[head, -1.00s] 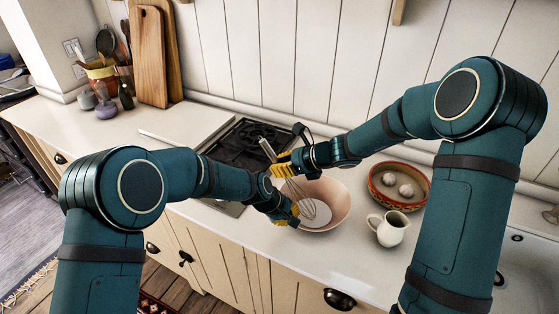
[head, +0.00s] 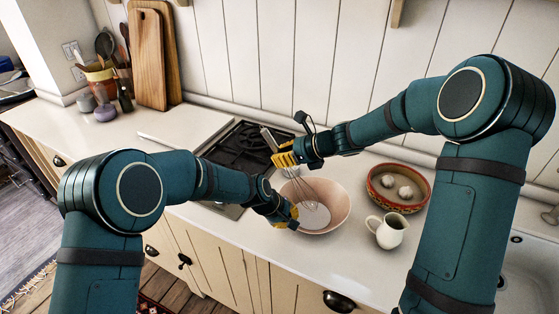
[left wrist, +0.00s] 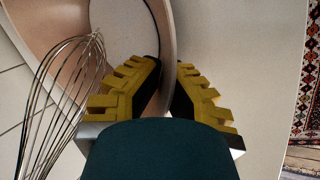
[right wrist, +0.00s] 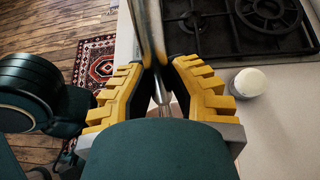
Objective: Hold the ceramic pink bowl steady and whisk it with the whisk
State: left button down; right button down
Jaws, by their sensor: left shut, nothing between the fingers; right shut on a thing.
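The pink ceramic bowl (head: 338,212) stands upright on the white counter, right of the stove. My right gripper (head: 281,159) is shut on the whisk's metal handle. The whisk (head: 298,186) tilts, its wire loops down in the bowl; whether they touch the bottom is unclear. In the right wrist view the handle (right wrist: 150,30) passes between the yellow fingers (right wrist: 164,75). My left gripper (head: 290,216) is shut at the bowl's near left rim. In the left wrist view its fingertips (left wrist: 170,75) are close together at the bowl wall (left wrist: 168,35), and the whisk wires (left wrist: 62,90) show left.
A cream jug (head: 388,232) stands right of the bowl. Behind it is a patterned red dish (head: 400,207) with pale round items. A black stove (head: 245,145) lies left. A small white round object (right wrist: 248,82) sits beside the stove. The counter farther left is largely clear.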

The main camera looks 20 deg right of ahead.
jog(key=shift+r, duration=5.2)
pick_arm(q)
jog(key=c, duration=1.1)
grip_release()
jog(key=shift+o, duration=0.2)
jog(key=v, duration=1.2)
jog(key=shift+d+f, duration=0.1)
jog(key=shift+f, duration=0.05)
